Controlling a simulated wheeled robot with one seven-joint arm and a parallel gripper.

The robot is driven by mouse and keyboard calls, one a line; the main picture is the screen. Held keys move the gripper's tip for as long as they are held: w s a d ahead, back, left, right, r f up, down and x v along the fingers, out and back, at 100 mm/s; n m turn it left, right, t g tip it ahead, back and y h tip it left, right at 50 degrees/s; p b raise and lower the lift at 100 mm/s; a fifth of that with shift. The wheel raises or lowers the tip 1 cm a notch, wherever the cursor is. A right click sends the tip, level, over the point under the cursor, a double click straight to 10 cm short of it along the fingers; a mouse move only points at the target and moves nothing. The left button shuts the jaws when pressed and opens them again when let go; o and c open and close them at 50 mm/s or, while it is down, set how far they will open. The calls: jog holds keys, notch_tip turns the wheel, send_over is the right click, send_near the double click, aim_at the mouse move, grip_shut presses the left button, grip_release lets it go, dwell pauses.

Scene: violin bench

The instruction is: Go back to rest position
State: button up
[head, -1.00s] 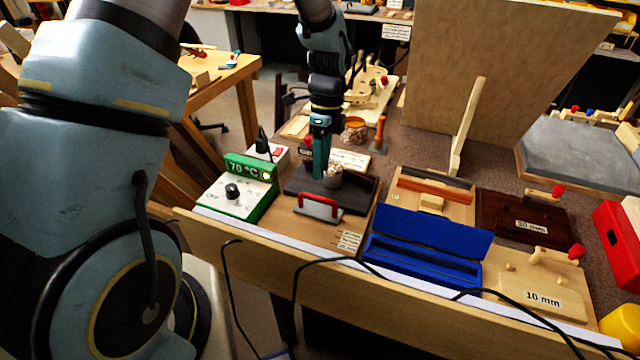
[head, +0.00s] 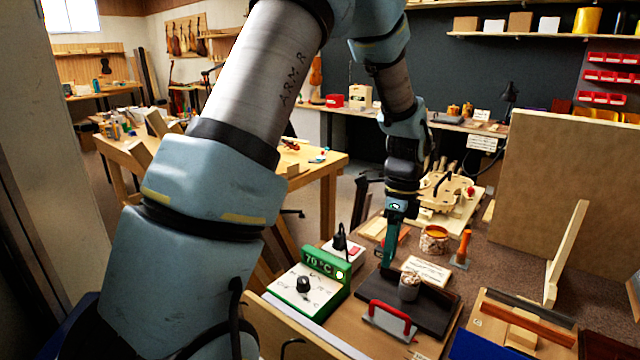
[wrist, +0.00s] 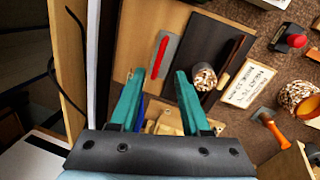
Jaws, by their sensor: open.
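My gripper (head: 388,262) hangs over the bench with its teal fingers pointing down. In the wrist view its two fingers (wrist: 157,95) are apart with nothing held between them. In the head view it is just up and left of a small pot (head: 409,290) on a dark mat (head: 436,312). A red-handled flat tool (head: 390,318) lies in front of the mat.
A green-and-white heater box reading 70 °C (head: 308,290) stands left of the mat. A tall board (head: 570,190) rises at the right.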

jog(key=s+a+r+n+t, duration=0.1)
jog(key=s+a+r+n, duration=0.1)
jog(key=a+n, duration=0.9)
jog(key=s+a+r+n+t+h, duration=0.1)
jog(key=a+r+n+t, duration=0.1)
jog(key=a+n, duration=1)
jog(key=a+r, duration=0.1)
jog(key=a, duration=0.2)
jog(key=shift+s+a+r, duration=0.15)
jog(key=shift+s+a, duration=0.05)
jog(key=shift+s, duration=0.2)
dwell(0.5)
